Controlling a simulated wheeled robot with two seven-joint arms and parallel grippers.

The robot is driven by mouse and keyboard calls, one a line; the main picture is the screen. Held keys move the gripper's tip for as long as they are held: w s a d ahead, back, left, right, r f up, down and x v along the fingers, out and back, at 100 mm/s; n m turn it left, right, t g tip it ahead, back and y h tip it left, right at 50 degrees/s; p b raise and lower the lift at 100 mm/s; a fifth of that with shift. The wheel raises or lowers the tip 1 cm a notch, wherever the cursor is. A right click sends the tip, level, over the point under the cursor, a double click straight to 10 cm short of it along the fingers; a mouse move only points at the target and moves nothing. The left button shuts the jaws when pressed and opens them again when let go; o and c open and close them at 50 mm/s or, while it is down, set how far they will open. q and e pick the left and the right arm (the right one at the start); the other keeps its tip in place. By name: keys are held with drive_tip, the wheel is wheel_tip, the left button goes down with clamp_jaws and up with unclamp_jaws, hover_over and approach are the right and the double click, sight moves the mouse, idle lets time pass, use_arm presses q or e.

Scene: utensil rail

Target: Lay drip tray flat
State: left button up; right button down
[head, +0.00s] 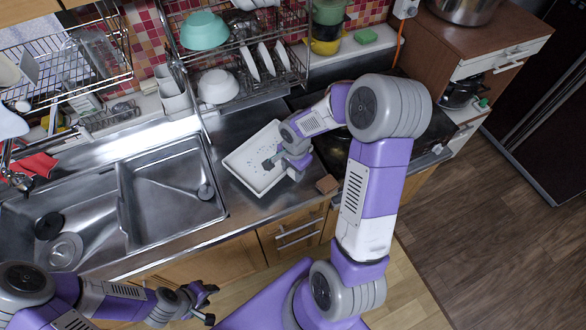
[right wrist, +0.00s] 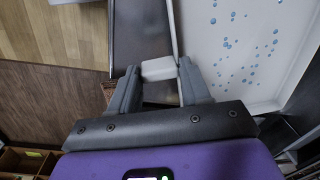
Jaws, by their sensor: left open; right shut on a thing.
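The drip tray (head: 247,160) is a white, shallow rectangular tray with a raised rim, at the counter right of the sink. It also shows in the right wrist view (right wrist: 222,22), with blue drops on its inner face. My right gripper (head: 270,163) overlaps the tray in the head view. In the right wrist view its fingers are closed on a small pale block-like part (right wrist: 158,69) beside the tray's rim, seemingly part of the tray. I cannot tell whether the tray touches the counter all along or is tilted. My left gripper (head: 207,301) is open and empty, low in front of the cabinets.
The steel sink (head: 165,190) lies left of the tray. A dish rack with bowls (head: 217,87) and plates stands behind it. A dark stove top (head: 335,140) is on the right, partly behind my right arm. A small brown block (head: 327,184) sits near the counter's front edge.

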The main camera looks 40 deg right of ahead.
sight(293, 178)
drive_tip(key=shift+f+b, duration=2.5)
drive_tip(key=shift+f, duration=0.1)
drive_tip(key=shift+f+b, duration=0.3)
drive_tip(key=shift+c, duration=2.2)
unclamp_jaws()
drive_tip(key=shift+c, duration=0.3)
drive_tip(key=shift+r, duration=0.1)
drive_tip(key=shift+s+r+p, duration=0.15)
drive_tip(key=shift+r+p, duration=1)
drive_tip(key=shift+r, duration=0.6)
drive_tip(key=shift+s+r+p, duration=0.1)
drive_tip(key=shift+r+p, duration=1.05)
drive_tip(key=shift+r, duration=0.55)
wheel_tip(293, 178, up, 8)
drive_tip(key=p, duration=0.1)
drive_tip(key=shift+s+f, duration=0.2)
drive_tip(key=shift+s, duration=0.1)
